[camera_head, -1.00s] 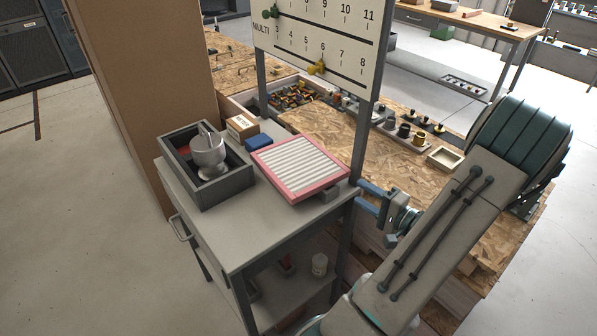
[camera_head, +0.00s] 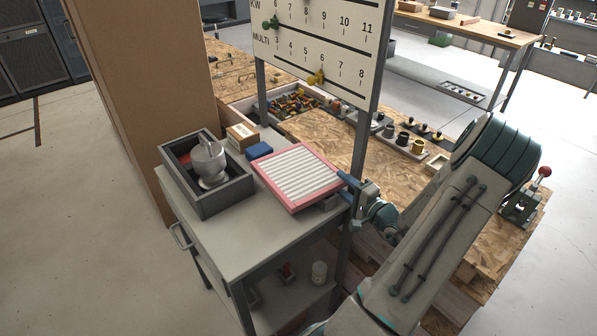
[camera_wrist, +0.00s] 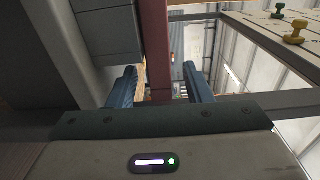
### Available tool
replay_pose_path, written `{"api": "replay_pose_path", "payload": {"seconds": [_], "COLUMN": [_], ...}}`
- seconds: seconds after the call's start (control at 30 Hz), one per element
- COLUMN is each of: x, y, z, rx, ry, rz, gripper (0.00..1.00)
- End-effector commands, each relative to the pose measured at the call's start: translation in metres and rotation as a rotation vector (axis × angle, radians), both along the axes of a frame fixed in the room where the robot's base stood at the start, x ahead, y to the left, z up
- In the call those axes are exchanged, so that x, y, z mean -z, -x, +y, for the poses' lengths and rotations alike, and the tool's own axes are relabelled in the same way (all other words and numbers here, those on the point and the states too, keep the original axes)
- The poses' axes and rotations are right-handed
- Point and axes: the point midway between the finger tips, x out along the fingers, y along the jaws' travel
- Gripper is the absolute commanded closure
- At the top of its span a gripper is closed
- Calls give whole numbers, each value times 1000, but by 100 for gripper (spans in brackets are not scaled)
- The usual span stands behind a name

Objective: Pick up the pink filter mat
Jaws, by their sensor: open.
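The pink filter mat (camera_head: 297,177), with a pink frame and white pleats, lies on the grey cart top (camera_head: 237,235), tilted over something beneath its right side. My gripper (camera_head: 345,187) is at the mat's right edge. In the wrist view my gripper (camera_wrist: 160,88) has its two blue fingers apart, and the mat's pink edge (camera_wrist: 156,50) runs between them. I cannot tell whether either finger touches it.
A dark grey bin (camera_head: 207,189) with a metal cup stands left of the mat. A small cardboard box (camera_head: 242,136) and a blue block (camera_head: 260,150) sit behind. A board post (camera_head: 361,140) rises close beside my gripper.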

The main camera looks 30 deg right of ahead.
Motion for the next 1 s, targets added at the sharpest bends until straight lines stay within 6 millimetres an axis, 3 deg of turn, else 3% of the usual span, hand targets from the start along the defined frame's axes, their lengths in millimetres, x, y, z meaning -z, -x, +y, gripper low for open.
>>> {"api": "replay_pose_path", "payload": {"seconds": [0.17, 0.43, 0.6, 1.0], "x": [-1, 0, 0, -3], "y": [-21, -23, -23, -23], "z": [1, 1, 1, 1], "rx": [0, 1, 1, 0], "ry": [1, 1, 1, 1], "rz": [-1, 0, 0, -2], "gripper": [55, 55, 100, 100]}}
